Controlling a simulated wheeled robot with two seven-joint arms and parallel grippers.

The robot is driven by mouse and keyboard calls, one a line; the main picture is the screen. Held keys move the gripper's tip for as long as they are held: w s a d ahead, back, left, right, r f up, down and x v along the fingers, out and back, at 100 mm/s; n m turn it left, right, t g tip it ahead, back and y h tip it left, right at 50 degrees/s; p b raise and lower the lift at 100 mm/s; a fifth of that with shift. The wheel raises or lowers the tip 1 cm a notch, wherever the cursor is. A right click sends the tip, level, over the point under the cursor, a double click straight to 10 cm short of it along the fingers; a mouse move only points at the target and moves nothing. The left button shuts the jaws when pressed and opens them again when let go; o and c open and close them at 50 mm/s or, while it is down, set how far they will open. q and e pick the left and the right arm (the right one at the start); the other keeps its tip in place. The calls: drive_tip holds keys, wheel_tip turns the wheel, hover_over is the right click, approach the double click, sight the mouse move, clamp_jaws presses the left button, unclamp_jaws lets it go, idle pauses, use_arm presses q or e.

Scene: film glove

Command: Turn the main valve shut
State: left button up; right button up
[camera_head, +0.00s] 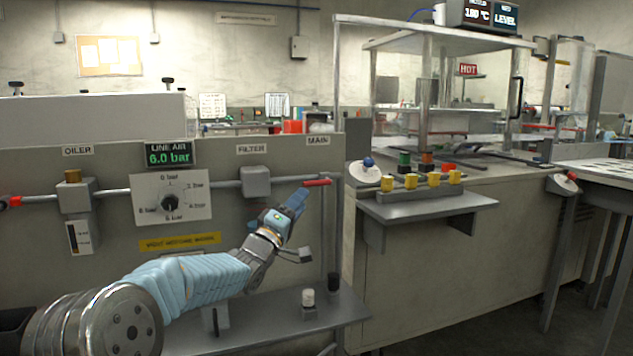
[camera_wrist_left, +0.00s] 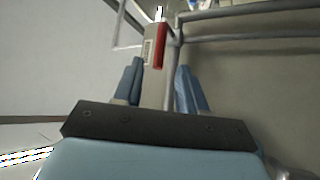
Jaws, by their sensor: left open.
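The main valve has a red lever handle (camera_head: 317,183) below the MAIN label (camera_head: 318,140), at the right end of the grey pipe. The lever lies about level, in line with the pipe. In the left wrist view the red lever (camera_wrist_left: 159,46) is ahead of the fingers, between their lines. My left gripper (camera_head: 298,198) is open, just below and left of the lever. In the left wrist view its two blue fingers (camera_wrist_left: 160,72) stand apart; I cannot tell whether either touches the lever. My right gripper is not in view.
A LINE AIR display (camera_head: 168,155) reads 6.0 bar above a selector dial (camera_head: 170,201). The filter (camera_head: 255,181) and oiler (camera_head: 76,197) sit on the same pipe. A shelf (camera_head: 270,325) lies below, and a control shelf with yellow buttons (camera_head: 425,205) stands to the right.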

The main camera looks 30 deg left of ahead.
sight(315, 184)
use_arm(q)
drive_tip(key=p+x, duration=0.1)
drive_tip(key=x, duration=0.7)
drive_tip(key=shift+w+r+p, duration=0.1)
drive_tip(key=shift+w+p, duration=0.1)
drive_tip(key=shift+p, duration=0.2)
clamp_jaws()
